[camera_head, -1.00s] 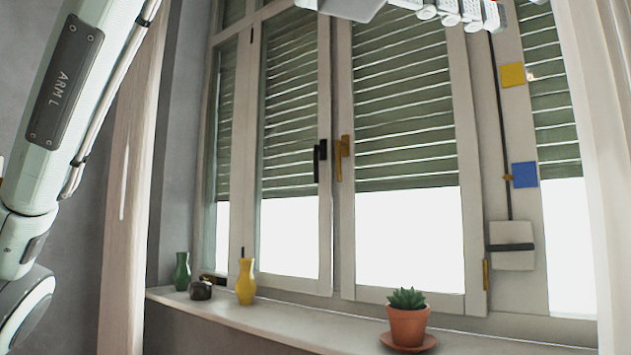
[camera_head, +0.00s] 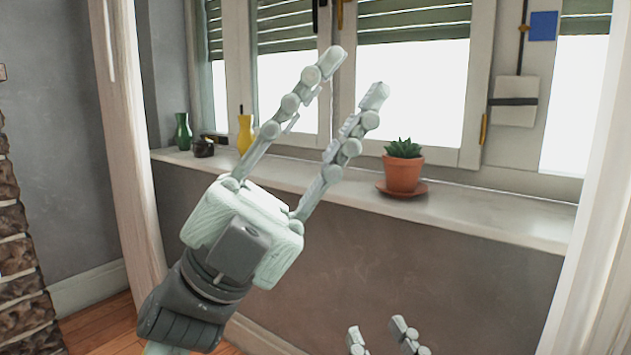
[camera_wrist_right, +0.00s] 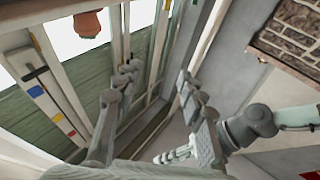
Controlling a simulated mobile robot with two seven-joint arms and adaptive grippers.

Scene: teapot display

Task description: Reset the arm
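My left gripper (camera_head: 353,78) is raised in the middle of the head view, in front of the window and sill. Its two long fingers are spread apart with nothing between them. My right gripper (camera_head: 378,335) shows only its fingertips at the bottom edge, apart from each other. In the right wrist view the right gripper's fingers (camera_wrist_right: 155,80) are open and empty. Part of my left arm (camera_wrist_right: 250,127) shows at the right of that view. The right gripper's palm is hidden in the head view.
The window sill (camera_head: 480,208) holds a potted succulent (camera_head: 404,172), a yellow vase (camera_head: 245,135), a small dark pot (camera_head: 204,148) and a green vase (camera_head: 183,132). A stone structure (camera_head: 18,240) stands at far left. Below the sill is bare wall.

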